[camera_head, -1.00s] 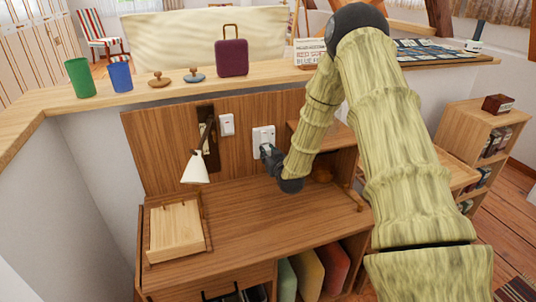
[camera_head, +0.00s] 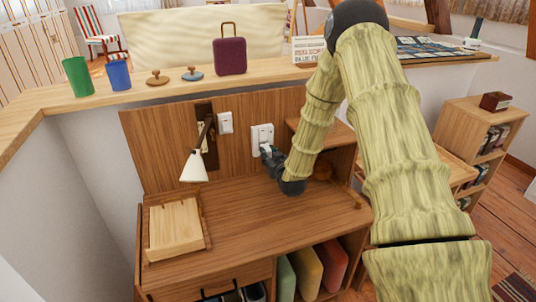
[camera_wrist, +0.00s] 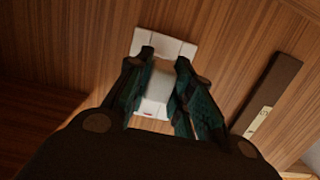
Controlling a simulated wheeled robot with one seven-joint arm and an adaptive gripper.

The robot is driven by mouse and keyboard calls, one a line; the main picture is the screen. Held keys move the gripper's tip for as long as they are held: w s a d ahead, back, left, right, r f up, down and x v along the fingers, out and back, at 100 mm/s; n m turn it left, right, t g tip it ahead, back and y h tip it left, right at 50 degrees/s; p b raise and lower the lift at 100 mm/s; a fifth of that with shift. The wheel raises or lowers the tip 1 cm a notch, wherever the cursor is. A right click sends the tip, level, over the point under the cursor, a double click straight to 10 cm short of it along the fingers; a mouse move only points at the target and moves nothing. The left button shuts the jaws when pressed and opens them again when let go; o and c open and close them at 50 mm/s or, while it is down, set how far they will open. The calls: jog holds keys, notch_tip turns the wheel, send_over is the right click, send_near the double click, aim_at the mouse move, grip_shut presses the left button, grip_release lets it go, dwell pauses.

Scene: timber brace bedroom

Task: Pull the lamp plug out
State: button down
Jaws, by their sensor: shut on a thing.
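The white lamp plug (camera_wrist: 160,78) is between my gripper's two dark fingers in the wrist view. My gripper (camera_head: 267,151) is shut on it, just in front of the wall socket in the head view. The white socket plate (camera_head: 262,132) is on the wooden back panel; its upper part (camera_wrist: 165,43) also shows behind the plug in the wrist view. The fingers hide the plug's sides, and I cannot tell whether its pins are still in the socket. The lamp (camera_head: 194,166) with a white cone shade hangs on a dark wall bracket to the left.
A white switch (camera_head: 225,122) is left of the socket. A wooden stand (camera_head: 175,229) is on the left of the desk (camera_head: 250,215). The middle of the desk is clear. A shelf compartment (camera_head: 335,155) is close on the right of my gripper. A ledge with cups and a purple case runs above.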

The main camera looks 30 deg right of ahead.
jog(key=shift+f+p+v, duration=0.2)
jog(key=shift+p+v, duration=0.05)
jog(key=shift+v, duration=0.9)
jog(key=shift+f+p+v, duration=0.15)
jog(key=shift+p+v, duration=0.05)
jog(key=shift+v, duration=0.95)
dwell(0.4)
